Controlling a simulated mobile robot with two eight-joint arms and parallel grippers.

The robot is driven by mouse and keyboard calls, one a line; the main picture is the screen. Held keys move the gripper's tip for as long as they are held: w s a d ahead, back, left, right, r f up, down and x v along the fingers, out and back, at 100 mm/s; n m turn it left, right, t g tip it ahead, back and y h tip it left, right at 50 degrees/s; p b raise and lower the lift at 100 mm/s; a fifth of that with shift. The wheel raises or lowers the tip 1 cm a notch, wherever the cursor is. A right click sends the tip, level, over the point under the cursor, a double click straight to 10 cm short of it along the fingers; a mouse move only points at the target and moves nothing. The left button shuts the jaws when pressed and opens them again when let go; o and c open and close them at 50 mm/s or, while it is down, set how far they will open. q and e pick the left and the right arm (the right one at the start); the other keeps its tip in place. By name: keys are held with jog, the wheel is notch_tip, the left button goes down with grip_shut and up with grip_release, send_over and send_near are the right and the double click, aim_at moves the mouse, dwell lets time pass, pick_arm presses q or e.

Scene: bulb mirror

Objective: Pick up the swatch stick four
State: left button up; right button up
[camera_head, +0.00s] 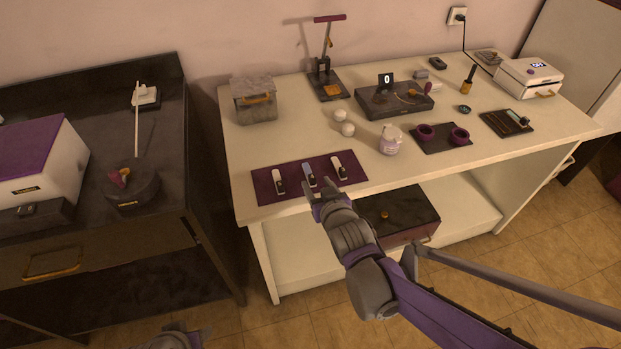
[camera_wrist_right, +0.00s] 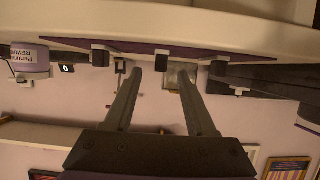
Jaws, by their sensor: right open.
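Several swatch sticks stand in a row on a dark purple mat (camera_head: 264,193) near the table's front edge. A white-topped stick (camera_head: 278,182) is at the left, a bluish one (camera_head: 310,172) in the middle and another white one (camera_head: 339,167) at the right. I cannot read which is four. My right gripper (camera_head: 318,187) is open and empty, at the mat's front edge by the middle stick. In the right wrist view its fingers (camera_wrist_right: 159,74) straddle the middle stick's dark holder (camera_wrist_right: 162,57) in the picture, apart from it. My left gripper (camera_head: 176,340) is barely visible at the bottom edge.
A white jar (camera_head: 390,140), two white balls (camera_head: 347,129) and purple rings on a dark mat (camera_head: 460,148) stand right of the sticks. A grey box (camera_head: 254,99) is behind. A dark drawer box (camera_head: 400,213) sits on the shelf below.

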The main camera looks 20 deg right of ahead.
aim_at(312, 176)
jog(key=b+x, duration=0.1)
jog(key=x, duration=0.4)
jog(key=shift+w+a+r, duration=0.1)
jog(key=shift+w+r, duration=0.05)
jog(key=shift+w, duration=0.05)
grip_shut()
